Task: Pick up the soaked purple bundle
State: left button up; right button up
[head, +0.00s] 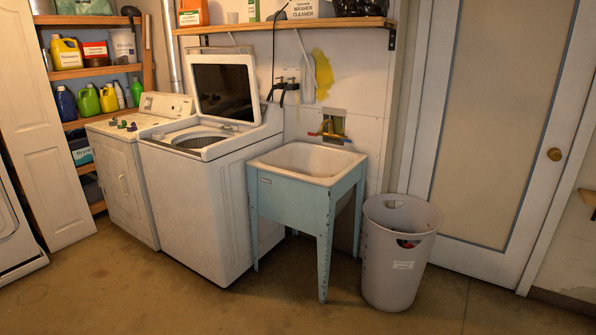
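I cannot make out a purple bundle in the head view. The utility sink (307,163) has a white basin on a blue-green stand with worn legs. The visible part of its basin looks empty, and the near inner wall is hidden by the rim. The top-loading washer (205,205) to its left has its lid raised, and the bottom of its tub is hidden. Neither of my grippers is in view.
A grey bin (398,270) with something red inside stands right of the sink. A dryer (122,185) with small coloured items on top stands left of the washer. Shelves (92,71) hold several bottles. A closed door (500,120) is at right. The front floor is clear.

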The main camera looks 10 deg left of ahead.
aim_at(133, 128)
jog(key=i+u, duration=1)
jog(key=i+j+u, duration=0.15)
jog(key=i+u, duration=0.85)
jog(key=i+j+z, duration=0.15)
jog(key=i, duration=2.15)
jog(key=i+z, duration=0.2)
jog(key=i, duration=0.25)
jog(key=i+z, duration=0.25)
jog(key=i, duration=0.2)
jog(key=i+j+z, duration=0.2)
jog(key=i, duration=0.25)
jog(key=i+j+z, duration=0.1)
jog(key=i+z, duration=0.15)
jog(key=i, duration=0.2)
jog(key=i+j+z, duration=0.2)
jog(key=i, duration=0.25)
jog(key=j, duration=0.1)
